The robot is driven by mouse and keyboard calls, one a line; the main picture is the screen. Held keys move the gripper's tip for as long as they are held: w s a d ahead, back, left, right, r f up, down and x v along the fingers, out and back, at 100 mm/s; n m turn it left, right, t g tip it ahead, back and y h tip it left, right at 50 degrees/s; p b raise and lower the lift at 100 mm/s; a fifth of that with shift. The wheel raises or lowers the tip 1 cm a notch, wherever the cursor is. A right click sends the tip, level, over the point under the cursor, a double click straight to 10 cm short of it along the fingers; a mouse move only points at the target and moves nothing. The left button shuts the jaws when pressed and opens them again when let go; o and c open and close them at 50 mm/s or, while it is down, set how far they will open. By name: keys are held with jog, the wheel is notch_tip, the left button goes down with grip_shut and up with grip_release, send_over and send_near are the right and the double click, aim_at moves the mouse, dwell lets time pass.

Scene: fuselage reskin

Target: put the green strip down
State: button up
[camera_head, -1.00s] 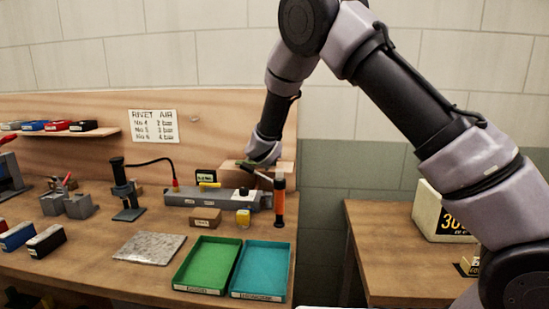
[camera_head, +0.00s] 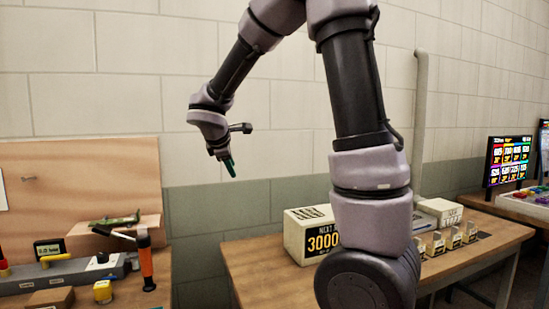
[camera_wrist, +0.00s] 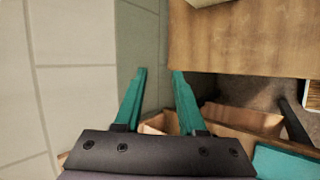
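A green strip (camera_head: 115,218) lies on top of a brown block (camera_head: 152,229) at the back of the left bench in the head view. My gripper (camera_head: 230,168) hangs in the air to the right of the block and higher, in front of the wall. It is apart from the strip. In the wrist view my gripper (camera_wrist: 159,74) shows two teal fingers standing apart with nothing between them. The strip cannot be made out in the wrist view.
A hammer with an orange handle (camera_head: 147,268) leans at the grey fixture (camera_head: 70,274). A yellow block (camera_head: 102,291) stands in front. The right table (camera_head: 265,260) carries a white box marked 3000 (camera_head: 298,237). A gap separates the benches.

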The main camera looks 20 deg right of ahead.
jog(key=s+d+r+m+g+y, duration=0.1)
jog(key=s+d+r+m, duration=0.15)
jog(key=s+m, duration=0.35)
jog(key=s+d+r+m+g+y, duration=0.15)
jog(key=s+d+m, duration=0.25)
jog(key=s, duration=0.4)
jog(key=s+a+r+m+t+y, duration=0.2)
jog(key=s+a+m+y, duration=0.1)
jog(key=s+m, duration=0.6)
jog(key=s+y, duration=0.1)
jog(key=s, duration=0.2)
jog(key=shift+s+r, duration=0.15)
jog(key=shift+s, duration=0.05)
jog(key=shift+y, duration=0.25)
